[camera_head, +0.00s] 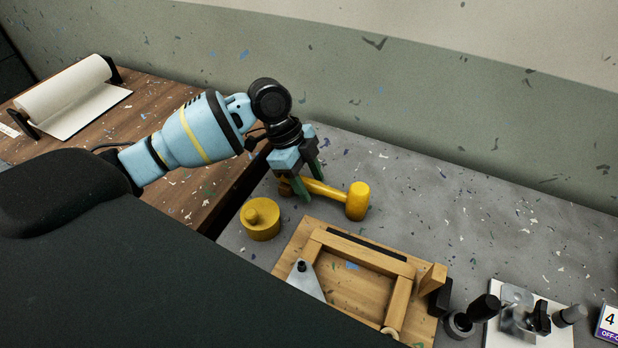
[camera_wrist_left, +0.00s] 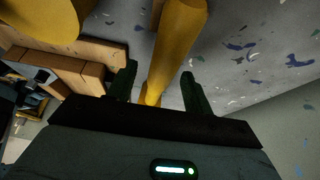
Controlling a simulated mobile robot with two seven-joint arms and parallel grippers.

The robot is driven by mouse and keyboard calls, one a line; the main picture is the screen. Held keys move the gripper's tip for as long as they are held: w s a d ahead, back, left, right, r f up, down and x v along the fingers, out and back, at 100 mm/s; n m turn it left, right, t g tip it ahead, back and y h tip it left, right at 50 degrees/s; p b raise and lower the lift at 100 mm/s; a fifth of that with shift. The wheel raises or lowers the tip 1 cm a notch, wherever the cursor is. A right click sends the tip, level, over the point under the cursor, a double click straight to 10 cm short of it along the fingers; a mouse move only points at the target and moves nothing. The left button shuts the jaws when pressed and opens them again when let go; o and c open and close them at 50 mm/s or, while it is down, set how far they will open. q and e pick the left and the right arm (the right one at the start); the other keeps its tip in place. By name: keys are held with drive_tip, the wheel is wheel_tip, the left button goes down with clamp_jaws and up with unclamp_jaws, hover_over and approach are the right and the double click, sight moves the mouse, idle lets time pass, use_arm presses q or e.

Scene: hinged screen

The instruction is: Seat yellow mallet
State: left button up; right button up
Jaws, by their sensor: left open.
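The yellow mallet (camera_head: 328,190) lies on the grey speckled table, its cylindrical head to the right and its handle to the left. My left gripper (camera_head: 308,186) is open, pointing down over the handle, with its fingers on either side of it. In the left wrist view the yellow handle (camera_wrist_left: 178,45) runs between the two dark green fingers (camera_wrist_left: 160,88); the mallet's head is hidden there. I cannot tell whether the fingers touch the handle. My right gripper is not in view.
A paper roll (camera_head: 65,92) lies on the brown table. Grey table right of the mallet is clear.

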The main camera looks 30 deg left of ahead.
use_arm(q)
drive_tip(key=shift+v, duration=3.95)
